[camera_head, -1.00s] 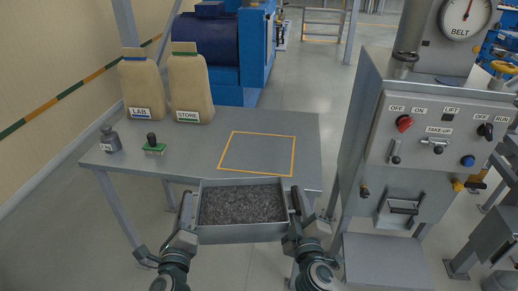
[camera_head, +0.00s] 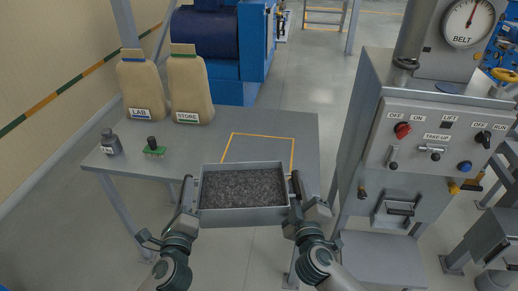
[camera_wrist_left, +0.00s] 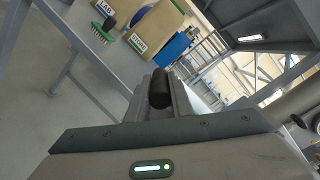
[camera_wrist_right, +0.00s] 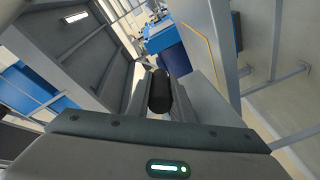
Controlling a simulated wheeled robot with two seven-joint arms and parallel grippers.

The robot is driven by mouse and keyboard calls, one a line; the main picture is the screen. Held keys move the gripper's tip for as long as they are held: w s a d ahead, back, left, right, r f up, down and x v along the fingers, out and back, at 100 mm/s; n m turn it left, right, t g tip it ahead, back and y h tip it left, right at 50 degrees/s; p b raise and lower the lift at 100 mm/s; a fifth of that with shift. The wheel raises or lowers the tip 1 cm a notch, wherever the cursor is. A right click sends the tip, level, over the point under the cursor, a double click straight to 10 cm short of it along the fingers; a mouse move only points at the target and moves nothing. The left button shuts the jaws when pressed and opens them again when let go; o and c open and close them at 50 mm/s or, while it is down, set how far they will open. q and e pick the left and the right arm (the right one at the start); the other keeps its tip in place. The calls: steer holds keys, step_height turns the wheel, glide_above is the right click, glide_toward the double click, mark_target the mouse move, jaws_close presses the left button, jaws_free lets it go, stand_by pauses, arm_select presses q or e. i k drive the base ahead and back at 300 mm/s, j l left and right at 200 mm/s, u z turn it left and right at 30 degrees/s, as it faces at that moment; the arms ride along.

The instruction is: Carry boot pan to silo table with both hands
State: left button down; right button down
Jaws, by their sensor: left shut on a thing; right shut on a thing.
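The boot pan (camera_head: 243,214) is a grey rectangular tray filled with dark grey grainy material. It is held level over the front edge of the silo table (camera_head: 190,150), its far rim overlapping the near part of the orange outlined square (camera_head: 262,136). My left gripper (camera_head: 188,196) is shut on the pan's left black handle, which also shows in the left wrist view (camera_wrist_left: 159,88). My right gripper (camera_head: 297,190) is shut on the right black handle, which also shows in the right wrist view (camera_wrist_right: 160,92). The pan hides the outline's near side.
Two tan sacks, LAB (camera_head: 142,88) and STORE (camera_head: 190,88), stand at the table's back left. A small grey bottle (camera_head: 111,142) and a green-based brush (camera_head: 153,147) stand at the left. A control cabinet (camera_head: 430,150) rises close on the right.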

mark_target(258, 154)
steer(key=i+l, duration=0.15)
steer(key=i, duration=0.25)
steer(key=i+l, duration=0.2)
steer(key=i, duration=0.25)
